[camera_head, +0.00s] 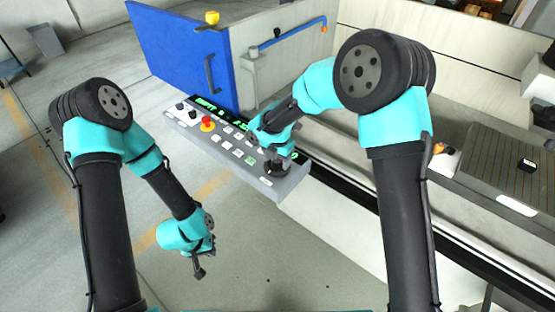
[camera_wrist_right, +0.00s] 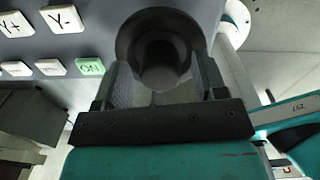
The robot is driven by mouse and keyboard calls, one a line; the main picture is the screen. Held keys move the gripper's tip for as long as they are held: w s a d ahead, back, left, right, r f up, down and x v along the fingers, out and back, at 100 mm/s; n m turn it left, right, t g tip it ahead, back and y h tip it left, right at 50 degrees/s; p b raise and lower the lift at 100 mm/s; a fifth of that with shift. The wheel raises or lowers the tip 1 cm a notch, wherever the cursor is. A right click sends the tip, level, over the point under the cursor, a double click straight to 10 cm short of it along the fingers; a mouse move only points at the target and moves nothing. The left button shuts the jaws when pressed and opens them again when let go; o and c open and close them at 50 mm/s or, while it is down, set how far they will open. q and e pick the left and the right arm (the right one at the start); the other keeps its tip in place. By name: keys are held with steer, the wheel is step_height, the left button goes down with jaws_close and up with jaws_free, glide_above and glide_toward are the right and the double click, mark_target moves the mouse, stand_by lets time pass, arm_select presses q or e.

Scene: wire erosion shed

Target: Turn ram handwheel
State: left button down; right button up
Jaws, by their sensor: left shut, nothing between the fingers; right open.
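The ram handwheel (camera_head: 275,171) is a dark round knob at the near right end of the grey control panel (camera_head: 292,186). In the right wrist view the handwheel (camera_wrist_right: 160,45) shows as a dark round shape straight ahead, with a round inner part. My right gripper (camera_head: 273,152) is over the handwheel. In the right wrist view its two fingers (camera_wrist_right: 163,82) are open, one on each side of the knob's near part; I cannot tell whether they touch it. My left gripper (camera_head: 199,271) is shut and empty, hanging low over the floor, away from the panel.
The panel carries a red emergency button (camera_head: 207,124), several white keys and a green key (camera_wrist_right: 89,67). A blue door (camera_head: 180,50) stands behind it. A machine bed (camera_head: 490,165) lies at right. The floor below the panel is clear.

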steer(key=shift+f, duration=0.15)
steer(key=c, duration=0.9)
